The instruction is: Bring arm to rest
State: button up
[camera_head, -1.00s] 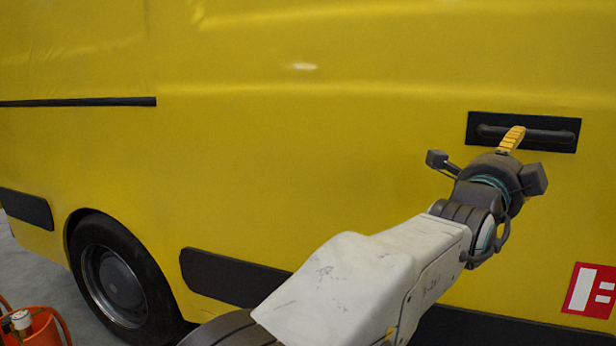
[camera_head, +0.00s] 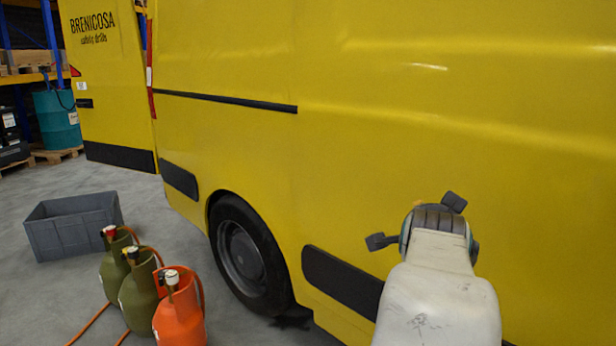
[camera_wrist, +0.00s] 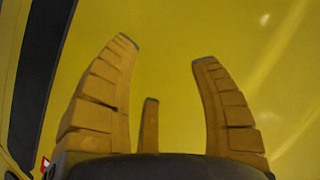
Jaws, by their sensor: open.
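My gripper (camera_wrist: 163,55) shows in the wrist view with its ribbed yellow fingers spread apart and nothing between them. I cannot tell how far the fingertips are from the van's side.
Two green cylinders (camera_head: 140,290) and an orange cylinder (camera_head: 180,312) with hoses stand on the floor at lower left. A grey crate (camera_head: 75,230) is behind them. The van's wheel (camera_head: 243,258) and a rear door (camera_head: 110,75) standing out are left of my arm.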

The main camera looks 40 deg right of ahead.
jog(key=w+a+n+t+y+p, duration=0.1)
jog(key=w+a+n+y+p, duration=0.3)
jog(key=a, duration=0.5)
jog(key=w+a+n+y+p, duration=0.35)
jog(key=a+n, duration=0.35)
jog(key=a, duration=0.3)
jog(key=s+a+f+n+g+y+p, duration=0.1)
jog(key=s+a+n+g+y+p, duration=0.1)
jog(key=s+a+n+p, duration=0.2)
jog(key=s+a+f+n+g+y+p, duration=0.1)
jog(key=s+a+n+p, duration=0.3)
jog(key=a+n, duration=0.4)
jog(key=s+a+y, duration=0.1)
jog(key=a, duration=0.3)
jog(key=shift+a+g, duration=0.2)
jog(key=shift+g, duration=0.2)
